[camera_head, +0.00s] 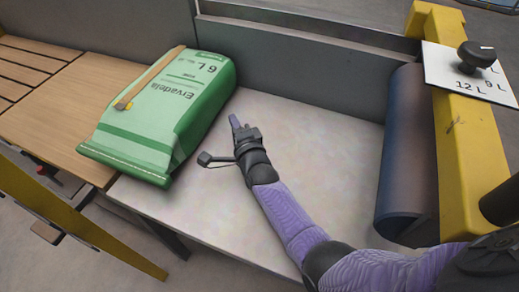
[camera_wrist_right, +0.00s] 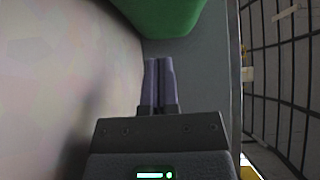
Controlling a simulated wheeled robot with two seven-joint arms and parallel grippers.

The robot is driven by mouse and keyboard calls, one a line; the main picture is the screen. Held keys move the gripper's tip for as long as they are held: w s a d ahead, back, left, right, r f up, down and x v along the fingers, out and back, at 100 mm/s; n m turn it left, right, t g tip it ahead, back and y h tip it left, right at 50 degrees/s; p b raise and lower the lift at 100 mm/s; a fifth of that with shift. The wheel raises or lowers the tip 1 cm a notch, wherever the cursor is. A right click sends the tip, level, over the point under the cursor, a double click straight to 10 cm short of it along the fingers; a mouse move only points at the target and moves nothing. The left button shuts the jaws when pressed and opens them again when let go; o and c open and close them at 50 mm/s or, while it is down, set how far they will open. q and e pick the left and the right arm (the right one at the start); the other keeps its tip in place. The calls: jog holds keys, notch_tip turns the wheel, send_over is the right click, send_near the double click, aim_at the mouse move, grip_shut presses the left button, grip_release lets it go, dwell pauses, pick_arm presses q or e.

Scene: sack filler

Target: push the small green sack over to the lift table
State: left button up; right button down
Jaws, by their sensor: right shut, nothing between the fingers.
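The green sack (camera_head: 165,115) lies flat, printed "Ervadela" and "6 L". It spans the seam between the pale bench top (camera_head: 285,140) and the wooden top (camera_head: 85,95) on the left, which looks like the lift table. My right gripper (camera_head: 235,121) is shut and empty, low over the pale bench just right of the sack. In the right wrist view the sack (camera_wrist_right: 165,14) shows ahead of the closed fingertips (camera_wrist_right: 158,62), with a small gap. My left gripper is not in view.
A grey wall (camera_head: 305,75) runs behind the bench. A dark blue roller (camera_head: 405,150) and a yellow post (camera_head: 450,130) with a volume-marked plate (camera_head: 440,70) stand at right. Yellow legs (camera_head: 85,225) show below the wooden top. The bench's middle is clear.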

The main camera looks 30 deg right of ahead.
jog(key=s+p, duration=0.1)
jog(key=s, duration=0.2)
jog(key=s+p, duration=0.2)
jog(key=s, duration=0.1)
jog(key=s+p, duration=0.1)
jog(key=s, duration=0.1)
jog(key=shift+s+a+r, duration=0.2)
jog(key=shift+s+a, duration=0.15)
jog(key=shift+s, duration=0.05)
jog(key=shift+s+f+p, duration=0.15)
jog(key=shift+s+p, duration=0.15)
jog(key=shift+s, duration=0.05)
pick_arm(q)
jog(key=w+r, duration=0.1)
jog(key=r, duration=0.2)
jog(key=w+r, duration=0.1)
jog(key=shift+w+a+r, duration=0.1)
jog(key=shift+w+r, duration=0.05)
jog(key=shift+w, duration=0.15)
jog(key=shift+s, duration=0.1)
